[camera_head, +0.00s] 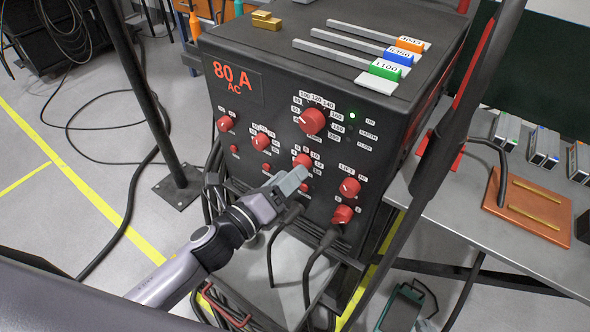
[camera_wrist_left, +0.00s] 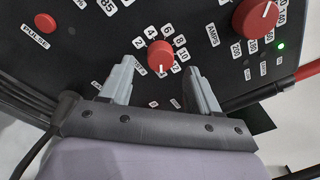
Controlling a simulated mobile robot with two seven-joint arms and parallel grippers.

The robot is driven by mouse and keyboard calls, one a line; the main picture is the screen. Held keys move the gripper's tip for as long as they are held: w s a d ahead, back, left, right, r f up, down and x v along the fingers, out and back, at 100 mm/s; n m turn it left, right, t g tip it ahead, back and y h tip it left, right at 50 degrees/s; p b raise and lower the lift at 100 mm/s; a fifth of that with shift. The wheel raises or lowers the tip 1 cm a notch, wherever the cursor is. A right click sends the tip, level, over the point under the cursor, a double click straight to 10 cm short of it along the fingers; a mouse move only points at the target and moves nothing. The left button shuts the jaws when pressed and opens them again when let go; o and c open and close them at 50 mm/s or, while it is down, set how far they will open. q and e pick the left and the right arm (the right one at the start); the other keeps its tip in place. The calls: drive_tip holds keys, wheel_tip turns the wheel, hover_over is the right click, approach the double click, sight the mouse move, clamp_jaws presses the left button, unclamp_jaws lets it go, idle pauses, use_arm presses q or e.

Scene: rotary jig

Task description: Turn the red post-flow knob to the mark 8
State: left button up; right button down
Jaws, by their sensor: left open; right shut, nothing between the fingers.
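The red post-flow knob (camera_head: 302,161) sits on the black front panel of the welding machine, partly hidden by my left gripper in the head view. In the left wrist view the round red knob (camera_wrist_left: 160,54) has several white number labels around it, including an 8 at its upper right. My left gripper (camera_head: 297,176) is open. In the left wrist view its two grey fingers (camera_wrist_left: 160,68) stand apart on either side of the knob, with no visible contact. My right gripper is not in view.
Other red knobs surround it: a large amps knob (camera_head: 312,121), one to the left (camera_head: 261,142), and two at lower right (camera_head: 350,187), (camera_head: 343,214). Dark cables (camera_head: 318,255) hang from the panel below. A dark post (camera_head: 456,100) stands to the right.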

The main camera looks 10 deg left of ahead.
use_arm(q)
drive_tip(key=shift+x, duration=1.3)
drive_tip(key=shift+c, duration=0.3)
drive_tip(key=c, duration=1)
drive_tip(key=shift+n, duration=0.4)
drive_tip(key=n+p, duration=0.1)
drive_tip(key=n, duration=0.7)
drive_tip(key=n+t+y+p, duration=0.1)
drive_tip(key=n+p, duration=0.1)
drive_tip(key=n, duration=0.6)
drive_tip(key=n+p, duration=0.2)
drive_tip(key=n, duration=0.6)
drive_tip(key=shift+r+t+y, duration=0.15)
drive_tip(key=shift+t+y, duration=0.15)
drive_tip(key=shift+y, duration=0.1)
drive_tip(key=shift+n, duration=0.3)
